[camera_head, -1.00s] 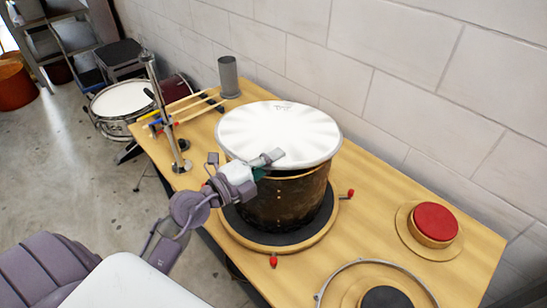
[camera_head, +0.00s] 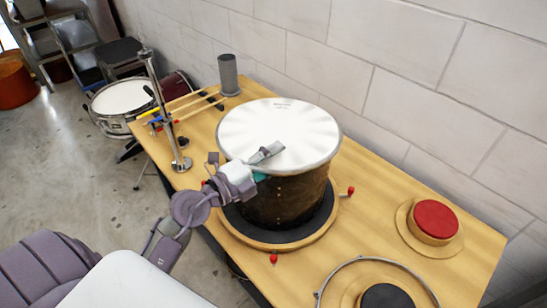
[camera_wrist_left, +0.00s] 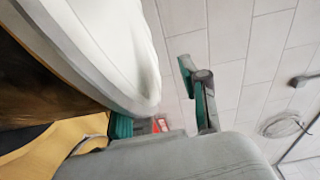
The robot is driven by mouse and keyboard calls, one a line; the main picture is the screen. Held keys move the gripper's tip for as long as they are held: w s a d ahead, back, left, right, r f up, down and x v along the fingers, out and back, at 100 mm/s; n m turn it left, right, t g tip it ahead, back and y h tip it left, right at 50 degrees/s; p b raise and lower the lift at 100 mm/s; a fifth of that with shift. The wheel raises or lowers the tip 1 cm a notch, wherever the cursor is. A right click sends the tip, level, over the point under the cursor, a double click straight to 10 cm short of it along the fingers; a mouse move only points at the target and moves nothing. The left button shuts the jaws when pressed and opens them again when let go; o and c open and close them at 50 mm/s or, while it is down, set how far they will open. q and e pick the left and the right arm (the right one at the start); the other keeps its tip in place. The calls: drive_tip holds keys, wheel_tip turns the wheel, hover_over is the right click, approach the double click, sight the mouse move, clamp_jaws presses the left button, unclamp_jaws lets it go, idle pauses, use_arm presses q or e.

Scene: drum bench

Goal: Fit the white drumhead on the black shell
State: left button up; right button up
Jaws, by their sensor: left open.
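The white drumhead (camera_head: 275,130) lies over the top of the black shell (camera_head: 285,200) in the head view, looking level and smooth. The shell stands upright on a round base with a dark pad (camera_head: 235,222). My left gripper (camera_head: 263,165) is open at the drumhead's near edge. One finger shows over the white surface and the other low beside the rim. In the left wrist view the drumhead (camera_wrist_left: 95,45) fills the upper left and the open fingers (camera_wrist_left: 160,108) stand apart by its edge. Whether they touch it is unclear. My right gripper is not in view.
A metal hoop (camera_head: 322,287) lies at the front right of the bench. A red round block (camera_head: 435,218) is at the right. A metal stand (camera_head: 165,120), sticks (camera_head: 190,110) and a grey cylinder (camera_head: 229,75) are at the back left. A wall runs behind.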

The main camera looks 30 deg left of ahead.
use_arm(q)
drive_tip(key=shift+o, duration=1.4)
drive_tip(key=shift+f, duration=0.25)
drive_tip(key=shift+s, duration=0.1)
drive_tip(key=shift+d+f, duration=0.1)
drive_tip(key=shift+f, duration=0.05)
drive_tip(key=shift+s, duration=0.35)
drive_tip(key=r+v, duration=0.1)
drive_tip(key=v, duration=1)
drive_tip(key=shift+s+a, duration=0.15)
drive_tip(key=shift+a, duration=0.1)
